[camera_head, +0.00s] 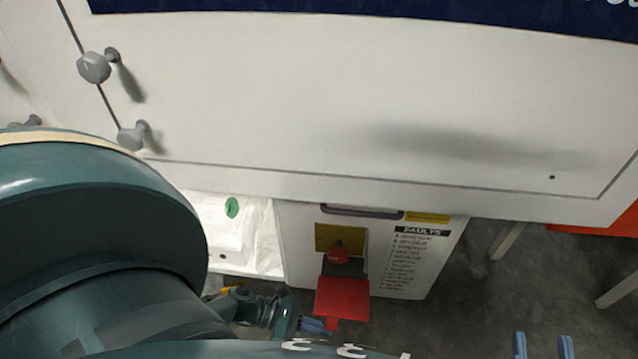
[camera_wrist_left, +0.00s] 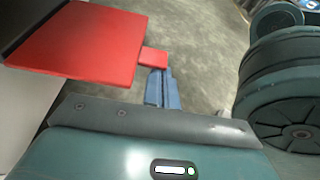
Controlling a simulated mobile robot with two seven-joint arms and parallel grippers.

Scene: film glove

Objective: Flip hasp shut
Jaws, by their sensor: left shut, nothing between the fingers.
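In the left wrist view the red hasp (camera_wrist_left: 80,45) and tab lie just beyond my left gripper (camera_wrist_left: 160,88). My left gripper (camera_head: 313,326) is shut and empty beside the tab; I cannot tell if they touch. My right gripper (camera_head: 543,346) shows two separated blue fingers at the bottom edge, open and empty.
A large white cabinet panel (camera_head: 330,110) with grey knobs (camera_head: 94,67) overhangs the box. A faults label (camera_head: 418,255) is on the box front. A white bag (camera_head: 240,235) is left of the box.

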